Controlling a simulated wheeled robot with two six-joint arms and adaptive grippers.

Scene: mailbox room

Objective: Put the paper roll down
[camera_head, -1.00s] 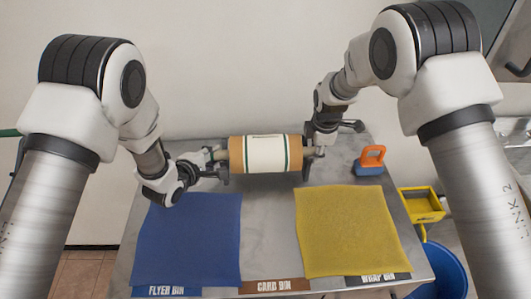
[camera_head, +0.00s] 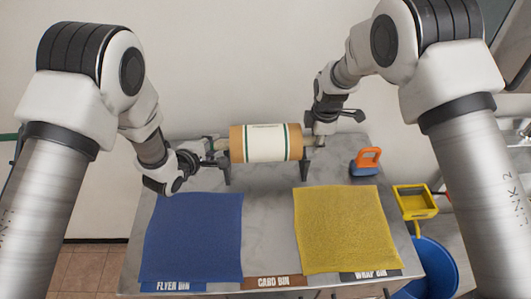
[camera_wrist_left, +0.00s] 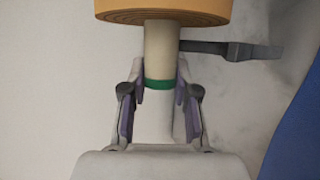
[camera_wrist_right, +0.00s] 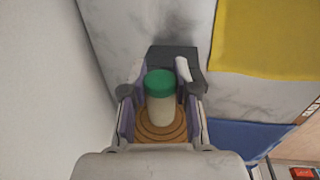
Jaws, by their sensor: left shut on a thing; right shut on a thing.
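The paper roll (camera_head: 266,143) lies level across the back of the table, orange-brown with a white and green band. Its pale core sticks out at both ends. My left gripper (camera_head: 219,147) is shut on the left core end; the left wrist view shows the core (camera_wrist_left: 159,50) and its green ring between the fingers. My right gripper (camera_head: 316,141) is shut on the right core end; the right wrist view shows its green cap (camera_wrist_right: 160,83) between the fingers. Dark bracket posts (camera_head: 227,173) show by both roll ends. Whether the core touches them I cannot tell.
A blue mat (camera_head: 193,235) and a yellow mat (camera_head: 346,229) lie on the grey marble table (camera_head: 268,215). An orange-handled blue tool (camera_head: 367,162) stands at the right. A yellow tray (camera_head: 415,201) and blue bin (camera_head: 433,268) are beyond the right edge. The wall is close behind.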

